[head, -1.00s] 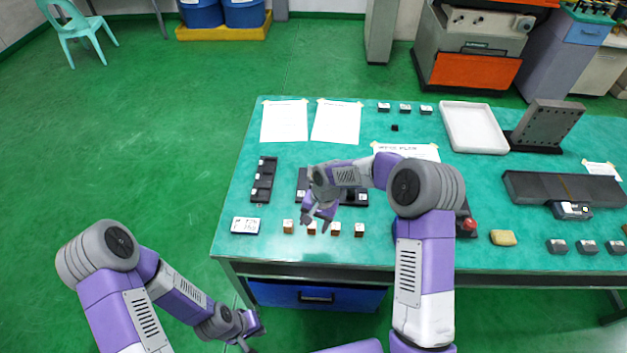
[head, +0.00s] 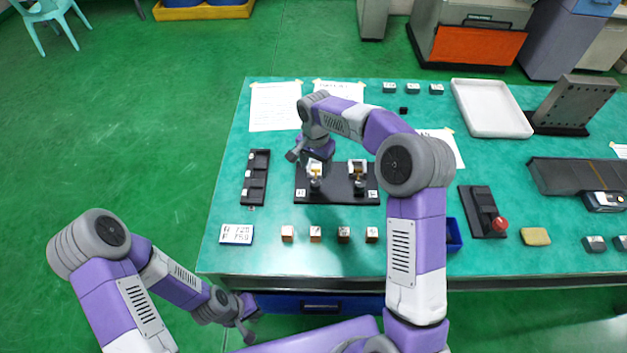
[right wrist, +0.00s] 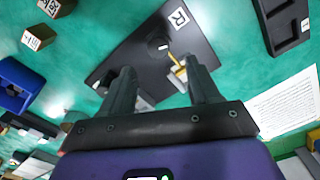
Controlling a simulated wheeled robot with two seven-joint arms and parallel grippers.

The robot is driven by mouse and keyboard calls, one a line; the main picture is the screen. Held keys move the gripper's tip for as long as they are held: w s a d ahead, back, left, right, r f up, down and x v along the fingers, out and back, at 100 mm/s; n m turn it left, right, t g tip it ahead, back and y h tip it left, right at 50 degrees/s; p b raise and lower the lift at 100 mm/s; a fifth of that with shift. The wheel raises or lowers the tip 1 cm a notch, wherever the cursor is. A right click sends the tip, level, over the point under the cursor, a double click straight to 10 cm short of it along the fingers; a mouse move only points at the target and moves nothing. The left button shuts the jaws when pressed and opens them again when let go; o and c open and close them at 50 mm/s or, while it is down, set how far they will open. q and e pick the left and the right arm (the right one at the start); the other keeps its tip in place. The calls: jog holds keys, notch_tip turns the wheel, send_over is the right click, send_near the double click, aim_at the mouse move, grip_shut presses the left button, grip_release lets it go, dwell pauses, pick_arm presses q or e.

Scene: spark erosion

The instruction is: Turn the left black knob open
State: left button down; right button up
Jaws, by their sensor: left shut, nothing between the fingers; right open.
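The black panel (head: 337,196) lies on the green table and carries two black knobs, with white and brass parts behind them. The left black knob (head: 315,184) is at the panel's left, near a white label; the right knob (head: 359,187) is apart from it. My right gripper (head: 311,160) is open and empty, above the back left of the panel. In the right wrist view its fingers (right wrist: 163,90) spread over the panel, with the left knob (right wrist: 157,46) beyond the tips; I see no contact. My left gripper (head: 247,322) is shut and empty, low beside the table's front edge.
Several small wooden blocks (head: 316,235) stand in a row in front of the panel. A black rack (head: 255,178) lies to its left. A black base with a red button (head: 500,224) and a blue bin (head: 453,236) are to the right. Papers (head: 275,107) lie behind.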

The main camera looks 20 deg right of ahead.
aim_at(315, 183)
jog(key=shift+s+f, duration=0.15)
jog(key=shift+f, duration=0.35)
notch_tip(315, 183, down, 6)
jog(key=shift+b, duration=0.55)
jog(key=c, duration=1)
jog(key=shift+c, duration=0.2)
